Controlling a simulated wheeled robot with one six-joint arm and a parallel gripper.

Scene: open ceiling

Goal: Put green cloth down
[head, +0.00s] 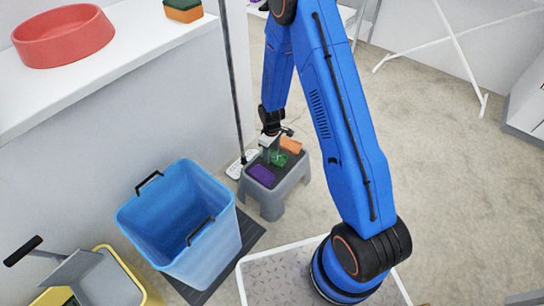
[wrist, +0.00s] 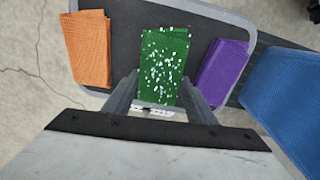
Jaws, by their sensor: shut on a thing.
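The green cloth (wrist: 165,62), folded and speckled with white, is between the fingers of my gripper (wrist: 160,100) in the wrist view. In the head view the cloth (head: 278,159) shows at my gripper (head: 271,150), over the dark top of a grey step stool (head: 270,205). My gripper is shut on the cloth. An orange cloth (wrist: 89,48) and a purple cloth (wrist: 220,71) lie on the stool top, one on each side of the green cloth. I cannot tell whether the green cloth touches the stool top.
A blue bin (head: 180,225) stands left of the stool on a dark mat. A yellow bucket (head: 125,270) is at the lower left. A white counter (head: 95,70) holds a red bowl (head: 63,38) and a sponge (head: 183,10).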

